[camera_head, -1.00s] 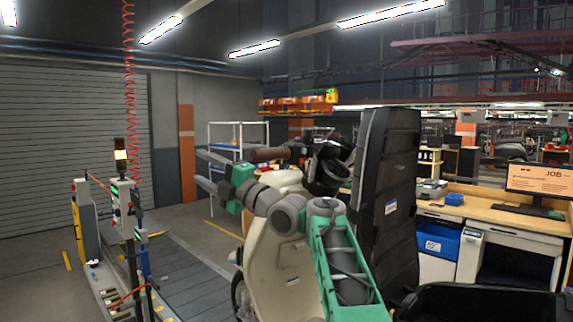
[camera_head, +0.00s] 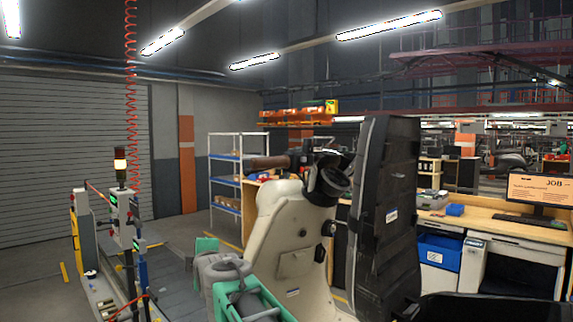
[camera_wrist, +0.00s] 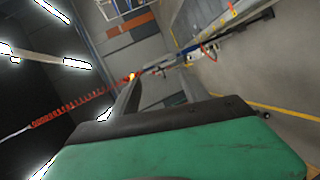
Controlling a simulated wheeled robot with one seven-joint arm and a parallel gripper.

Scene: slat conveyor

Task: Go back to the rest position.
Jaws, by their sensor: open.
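My gripper (camera_wrist: 158,82) shows in the wrist view as two grey fingers standing apart beyond a green and black hand, with nothing between them. In the head view my green and grey arm is low in front of the cream scooter body (camera_head: 290,235). A green part of it shows at the lower left of that body. The fingers cannot be made out in the head view.
A tall black panel (camera_head: 385,220) stands right of the scooter body. A post with a signal lamp (camera_head: 120,165) and a red coiled hose (camera_head: 131,90) are at left. A blue shelf rack (camera_head: 225,180) stands behind. A wooden desk (camera_head: 470,224) is at right.

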